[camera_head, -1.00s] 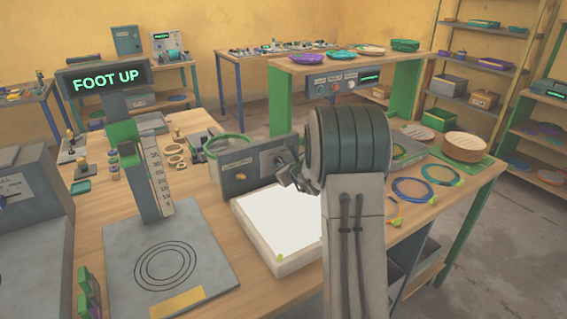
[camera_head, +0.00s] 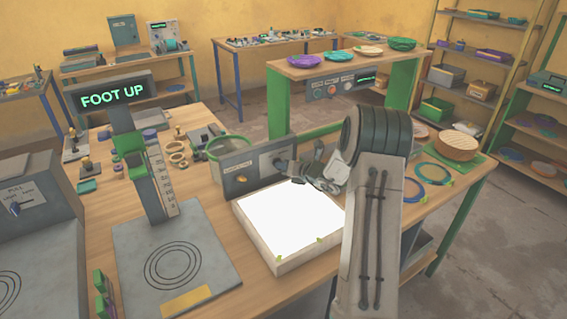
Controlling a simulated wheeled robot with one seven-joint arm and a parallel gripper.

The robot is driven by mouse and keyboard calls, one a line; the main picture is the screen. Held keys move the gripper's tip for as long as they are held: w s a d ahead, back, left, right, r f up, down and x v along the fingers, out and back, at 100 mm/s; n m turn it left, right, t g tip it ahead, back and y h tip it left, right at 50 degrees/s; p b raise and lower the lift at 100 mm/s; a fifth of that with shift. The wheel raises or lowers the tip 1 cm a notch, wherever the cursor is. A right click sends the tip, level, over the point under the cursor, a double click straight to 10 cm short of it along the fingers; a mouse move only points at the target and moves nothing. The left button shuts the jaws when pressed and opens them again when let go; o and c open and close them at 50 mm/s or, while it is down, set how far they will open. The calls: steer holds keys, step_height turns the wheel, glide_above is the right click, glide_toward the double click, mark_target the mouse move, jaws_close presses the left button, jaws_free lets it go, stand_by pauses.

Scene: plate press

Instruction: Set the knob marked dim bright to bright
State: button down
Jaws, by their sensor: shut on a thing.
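A white light box (camera_head: 290,225) lies on the wooden bench, its top glowing bright white. A grey control panel (camera_head: 257,178) stands along its back edge. The panel's left part has a small label and a yellowish round control (camera_head: 241,180).
A gauge post with a "FOOT UP" display (camera_head: 112,93) and a ringed grey plate (camera_head: 178,258) stand to the left. A green-rimmed bin (camera_head: 228,146) is behind the panel. Coloured hoops (camera_head: 430,173) lie to the right of my arm.

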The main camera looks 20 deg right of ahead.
steer(key=shift+m, duration=0.4)
stand_by(0.3)
steer(key=c, duration=1.5)
jaws_free()
steer(key=shift+o, duration=0.2)
steer(key=b+v, duration=0.1)
steer(key=v, duration=1.2)
steer(key=shift+s+d, duration=0.3)
